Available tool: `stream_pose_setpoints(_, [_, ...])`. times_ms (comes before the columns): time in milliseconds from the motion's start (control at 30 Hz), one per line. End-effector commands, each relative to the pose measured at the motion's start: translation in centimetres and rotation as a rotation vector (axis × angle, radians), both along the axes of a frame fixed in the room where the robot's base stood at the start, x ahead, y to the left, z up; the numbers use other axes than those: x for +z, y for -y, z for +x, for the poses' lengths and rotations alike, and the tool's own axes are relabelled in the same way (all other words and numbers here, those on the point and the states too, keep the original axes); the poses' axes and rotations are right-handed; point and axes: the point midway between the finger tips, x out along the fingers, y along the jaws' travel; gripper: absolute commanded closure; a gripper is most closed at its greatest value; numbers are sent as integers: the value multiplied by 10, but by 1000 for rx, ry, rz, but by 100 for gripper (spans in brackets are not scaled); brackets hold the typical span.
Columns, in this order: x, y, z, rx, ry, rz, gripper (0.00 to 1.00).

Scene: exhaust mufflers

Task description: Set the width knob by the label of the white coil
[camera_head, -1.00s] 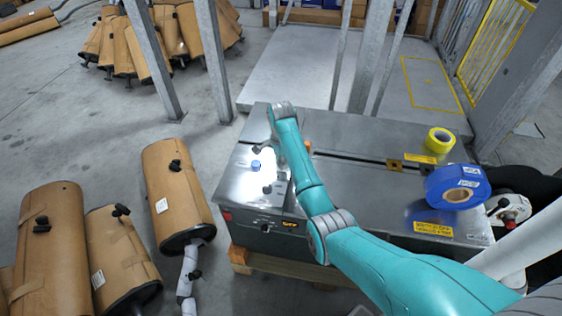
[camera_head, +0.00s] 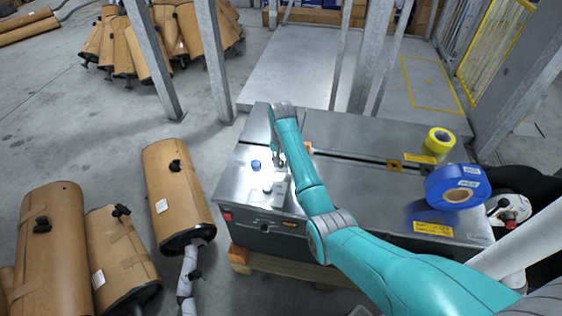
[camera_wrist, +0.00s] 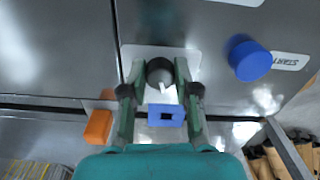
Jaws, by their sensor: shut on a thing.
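My gripper (camera_wrist: 165,72) has its two green fingers around a dark round knob (camera_wrist: 160,72) with a white pointer mark, on a pale plate on the machine top; it is shut on this knob. The plate's markings are too small or covered to read. In the head view my gripper (camera_head: 279,160) is over the left part of the metal machine (camera_head: 345,185), and the held knob is hard to make out. A white coil (camera_head: 508,208) with a red part lies at the right edge, partly hidden by a white post; its label is not readable.
A blue button (camera_wrist: 249,60) beside a START label is right of the knob. A blue square piece (camera_wrist: 166,115) and an orange block (camera_wrist: 98,126) are near the fingers. A blue coil (camera_head: 457,187) and a yellow coil (camera_head: 440,140) sit on the right.

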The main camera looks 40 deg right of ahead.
Motion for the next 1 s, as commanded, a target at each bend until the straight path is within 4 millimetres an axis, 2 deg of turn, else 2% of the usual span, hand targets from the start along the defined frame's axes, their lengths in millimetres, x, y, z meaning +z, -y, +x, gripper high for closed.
stream_pose_setpoints(200, [0,0,0,187,0,0,100])
stream_pose_setpoints(500, [0,0,0,371,1,-1,100])
stream_pose_setpoints(1000, [0,0,0,460,1,-1,100])
